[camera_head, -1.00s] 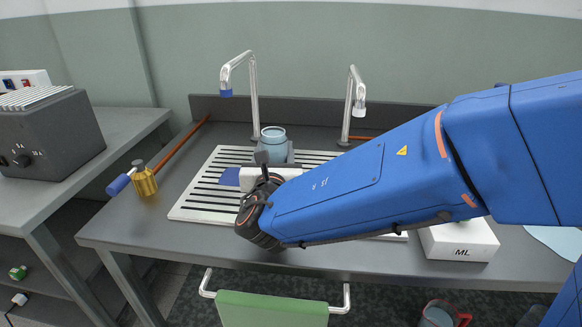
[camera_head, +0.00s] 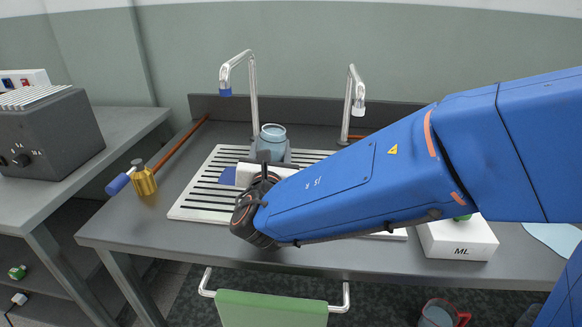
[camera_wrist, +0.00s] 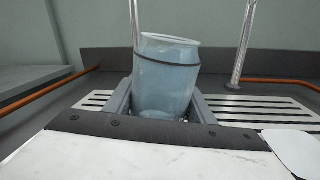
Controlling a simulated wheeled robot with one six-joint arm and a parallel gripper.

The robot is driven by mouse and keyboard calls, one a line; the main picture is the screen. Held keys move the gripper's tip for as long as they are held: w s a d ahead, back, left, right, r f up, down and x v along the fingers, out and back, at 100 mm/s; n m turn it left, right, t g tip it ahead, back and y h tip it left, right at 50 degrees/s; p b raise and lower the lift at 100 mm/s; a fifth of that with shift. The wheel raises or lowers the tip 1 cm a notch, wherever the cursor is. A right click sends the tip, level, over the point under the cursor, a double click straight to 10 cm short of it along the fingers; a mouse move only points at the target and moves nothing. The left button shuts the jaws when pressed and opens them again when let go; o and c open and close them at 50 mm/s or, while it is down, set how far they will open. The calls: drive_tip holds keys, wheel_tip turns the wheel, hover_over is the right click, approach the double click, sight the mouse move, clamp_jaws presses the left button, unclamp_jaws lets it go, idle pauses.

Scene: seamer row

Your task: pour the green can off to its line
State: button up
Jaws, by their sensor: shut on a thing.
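A pale blue, see-through can (camera_head: 271,137) with a dark line around its upper part is held over the back of the draining grid. It also shows in the wrist view (camera_wrist: 165,85), leaning slightly, with its open rim up. My gripper (camera_head: 272,156) is shut on it, one grey finger on each side in the wrist view (camera_wrist: 162,112). The can's lower end is hidden behind the gripper. I see no can that is clearly green. A small green bit (camera_head: 463,217) shows above the white ML box, mostly hidden by my arm.
The slotted white draining grid (camera_head: 190,205) lies below the gripper. Two taps (camera_head: 254,100) (camera_head: 348,105) stand behind the can. A brass pot (camera_head: 145,182) stands at left. The white ML box (camera_head: 458,240) is at right, under my arm. A red-rimmed jug (camera_head: 440,315) is low in front.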

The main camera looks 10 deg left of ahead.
drive_tip(key=shift+a+r+m+t+p, duration=0.2)
drive_tip(key=shift+a+r+m, duration=0.15)
drive_tip(key=shift+m, duration=0.5)
drive_tip(key=shift+a+r+m+t+p, duration=0.1)
drive_tip(key=shift+a+r+m+p, duration=0.1)
drive_tip(key=shift+r+m, duration=0.45)
idle(3.5)
drive_tip(key=shift+f, duration=0.2)
drive_tip(key=f+n, duration=0.1)
drive_tip(key=d+n, duration=0.1)
drive_tip(key=n, duration=0.1)
drive_tip(key=shift+d+f+g, duration=0.15)
drive_tip(key=shift+f+g, duration=0.2)
drive_tip(key=shift+g, duration=0.05)
drive_tip(key=shift+d+f+n, duration=0.1)
drive_tip(key=shift+n, duration=0.4)
drive_tip(key=shift+d+f+n+b, duration=0.15)
drive_tip(key=shift+d+n+b, duration=0.05)
drive_tip(key=shift+n+b, duration=0.25)
